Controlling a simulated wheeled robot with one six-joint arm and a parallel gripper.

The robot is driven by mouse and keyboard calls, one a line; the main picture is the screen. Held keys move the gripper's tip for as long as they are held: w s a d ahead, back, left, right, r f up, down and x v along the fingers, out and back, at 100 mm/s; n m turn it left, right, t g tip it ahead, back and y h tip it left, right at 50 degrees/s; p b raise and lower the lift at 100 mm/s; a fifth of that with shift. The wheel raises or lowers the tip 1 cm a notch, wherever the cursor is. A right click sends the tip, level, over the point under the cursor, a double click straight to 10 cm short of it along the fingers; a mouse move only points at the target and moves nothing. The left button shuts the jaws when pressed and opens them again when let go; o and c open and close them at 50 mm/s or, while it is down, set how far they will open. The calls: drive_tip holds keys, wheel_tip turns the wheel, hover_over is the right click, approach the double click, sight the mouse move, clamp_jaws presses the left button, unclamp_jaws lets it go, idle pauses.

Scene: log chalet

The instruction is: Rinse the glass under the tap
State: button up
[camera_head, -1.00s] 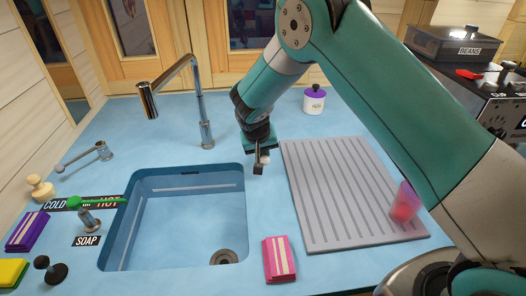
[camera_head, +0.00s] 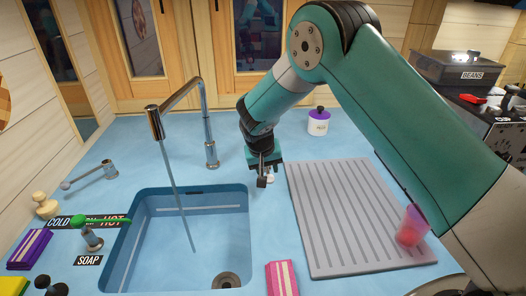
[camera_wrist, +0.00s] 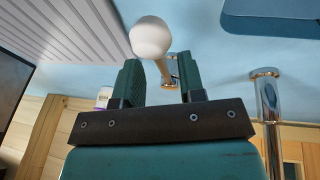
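The glass, a translucent pink-red tumbler (camera_head: 412,228), stands at the right edge of the ridged drainboard, beside my arm. The chrome tap (camera_head: 211,140) stands behind the sink. A thin stream of water (camera_head: 177,190) falls from its spout (camera_head: 155,122) into the sink (camera_head: 245,225). My gripper (camera_head: 263,178) is low over the counter between sink and drainboard, empty and far from the glass. In the wrist view my fingers (camera_wrist: 160,78) are apart. A white ball knob (camera_wrist: 150,38) on a chrome lever shows just past the fingertips; I cannot tell whether they touch.
The grey drainboard (camera_head: 345,210) lies right of the sink. A pink sponge (camera_head: 282,278) lies in front. A second chrome lever (camera_head: 90,176), a soap pump (camera_head: 91,238) with a green brush-like thing, and a purple sponge (camera_head: 30,250) are at left. A purple-lidded pot (camera_head: 318,122) stands behind.

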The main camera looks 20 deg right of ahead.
drive_tip(key=b+v, duration=0.3)
drive_tip(key=v, duration=1.3)
drive_tip(key=shift+r, duration=0.15)
